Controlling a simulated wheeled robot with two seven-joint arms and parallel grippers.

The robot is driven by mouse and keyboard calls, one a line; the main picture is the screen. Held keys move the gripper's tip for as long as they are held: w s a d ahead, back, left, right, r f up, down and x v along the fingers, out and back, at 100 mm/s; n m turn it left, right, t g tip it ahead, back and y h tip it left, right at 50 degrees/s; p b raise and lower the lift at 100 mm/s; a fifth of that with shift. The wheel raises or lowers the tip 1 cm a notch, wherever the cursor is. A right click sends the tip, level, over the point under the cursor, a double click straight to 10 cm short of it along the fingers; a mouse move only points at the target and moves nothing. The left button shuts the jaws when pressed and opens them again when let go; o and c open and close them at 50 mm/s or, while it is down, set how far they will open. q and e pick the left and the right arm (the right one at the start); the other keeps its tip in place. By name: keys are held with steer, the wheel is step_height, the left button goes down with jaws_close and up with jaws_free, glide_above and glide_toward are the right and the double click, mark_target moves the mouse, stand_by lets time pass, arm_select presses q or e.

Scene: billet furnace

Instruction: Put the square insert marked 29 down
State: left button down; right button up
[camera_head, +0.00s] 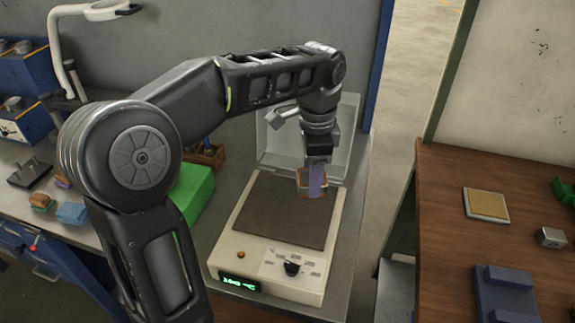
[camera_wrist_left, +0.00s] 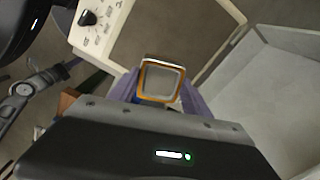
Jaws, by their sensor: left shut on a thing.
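My left gripper (camera_head: 314,182) is shut on a small square insert (camera_wrist_left: 161,81) and holds it over the dark plate (camera_head: 277,212) of a cream benchtop device (camera_head: 233,254). In the left wrist view the insert shows an orange-brown rim and a grey face between the purple fingers. In the head view only a brown part of the insert shows beside a finger. No marking 29 is readable. I cannot tell whether the insert touches the plate. My right gripper is out of view.
A pale open box or lid (camera_head: 273,140) stands behind the device. A green block (camera_head: 192,190) and small coloured blocks (camera_head: 72,213) lie to the left. A wooden table (camera_head: 448,230) at right bears a tan-topped pad (camera_head: 487,205) and a metal block (camera_head: 551,237). Most of the dark plate is bare.

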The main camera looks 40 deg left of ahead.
arm_select(q)
steer(key=w+d+f+n, duration=0.3)
steer(key=d+f+n, duration=0.2)
steer(key=d, duration=0.5)
steer(key=w+d+f+n, duration=0.4)
steer(key=d+f, duration=0.3)
steer(key=d, duration=0.4)
steer(key=shift+d+f+n, duration=0.15)
steer(key=shift+f+n, duration=0.05)
steer(key=shift+n, duration=0.3)
